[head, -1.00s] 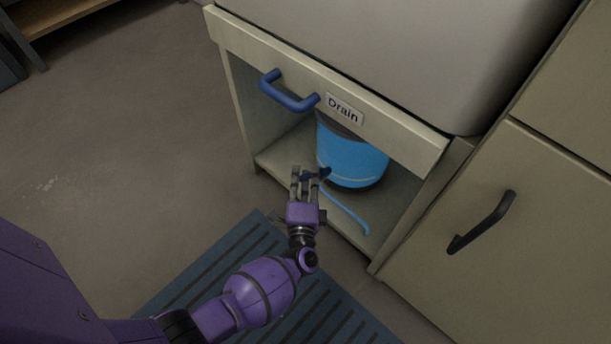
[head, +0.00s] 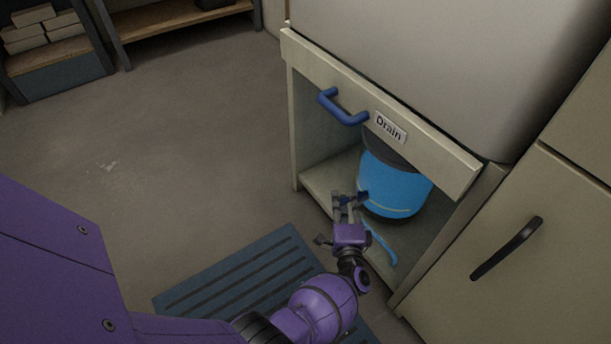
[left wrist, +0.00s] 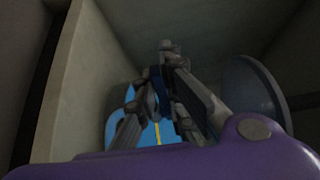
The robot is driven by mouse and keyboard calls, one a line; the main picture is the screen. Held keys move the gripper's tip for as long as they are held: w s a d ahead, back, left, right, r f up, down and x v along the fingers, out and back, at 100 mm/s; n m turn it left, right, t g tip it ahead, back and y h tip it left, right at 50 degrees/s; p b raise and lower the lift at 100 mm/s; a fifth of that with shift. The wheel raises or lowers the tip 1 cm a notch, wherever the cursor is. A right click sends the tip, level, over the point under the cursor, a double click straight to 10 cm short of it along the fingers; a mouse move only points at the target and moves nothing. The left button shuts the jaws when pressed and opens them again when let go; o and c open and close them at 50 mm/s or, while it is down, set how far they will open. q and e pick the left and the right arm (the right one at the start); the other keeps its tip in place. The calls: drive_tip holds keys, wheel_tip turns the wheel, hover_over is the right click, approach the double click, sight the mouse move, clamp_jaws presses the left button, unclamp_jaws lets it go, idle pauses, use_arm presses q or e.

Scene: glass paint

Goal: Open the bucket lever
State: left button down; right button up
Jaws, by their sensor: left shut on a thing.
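The light blue bucket (head: 395,192) stands in the open lower compartment of the drain cabinet, under the front panel. A small dark blue lever (head: 363,196) sticks out at its left front side. My purple left gripper (head: 346,197) is at the front of the compartment, its grey fingers shut on the lever. In the left wrist view, the dark blue lever (left wrist: 155,88) shows between the fingers (left wrist: 160,95), with light blue bucket surface (left wrist: 168,132) behind. The fingers hide part of the lever, so its exact angle is hard to tell. My right gripper is not in view.
The cabinet panel (head: 430,135) carries a blue handle (head: 342,108) and a "Drain" label (head: 391,128). A light blue strip (head: 382,244) lies on the compartment floor. A slatted mat (head: 240,280) lies in front. A door with a black handle (head: 506,248) is at right.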

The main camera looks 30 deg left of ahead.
use_arm(q)
drive_tip(key=shift+s+d+y, duration=0.1)
drive_tip(key=shift+d+y, duration=0.05)
drive_tip(key=shift+y, duration=0.25)
drive_tip(key=c, duration=1.8)
unclamp_jaws()
drive_tip(key=shift+c, duration=0.2)
drive_tip(key=shift+r, duration=0.1)
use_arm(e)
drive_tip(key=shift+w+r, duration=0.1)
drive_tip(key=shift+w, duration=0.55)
use_arm(q)
drive_tip(key=shift+d, duration=0.15)
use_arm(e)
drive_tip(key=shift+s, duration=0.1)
